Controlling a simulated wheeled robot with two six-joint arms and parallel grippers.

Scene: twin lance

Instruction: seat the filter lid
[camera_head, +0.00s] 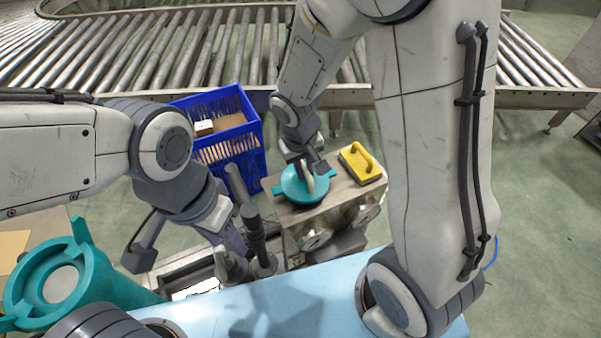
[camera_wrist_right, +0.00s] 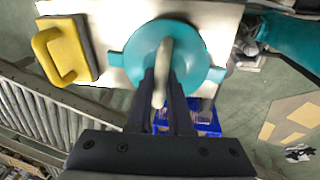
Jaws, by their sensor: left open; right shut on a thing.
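The filter lid (camera_head: 292,190) is a teal disc with side lugs and a pale upright handle. It is at the top of a small stand; I cannot tell if it rests there or is slightly raised. My right gripper (camera_head: 307,167) is shut on the handle, and in the right wrist view the two dark fingers (camera_wrist_right: 163,88) flank the handle over the lid (camera_wrist_right: 138,48). The teal filter housing (camera_head: 91,272) with a round, lugged top stands at the lower left. My left gripper (camera_head: 248,262) is open, right of the housing, partly hidden by its own arm.
The stand (camera_head: 336,195) also carries a yellow-handled block (camera_head: 360,162), right of the lid. A blue crate (camera_head: 228,122) with a box inside is behind it, left of the lid. A roller conveyor (camera_head: 215,45) crosses the back. Open green floor lies to the right.

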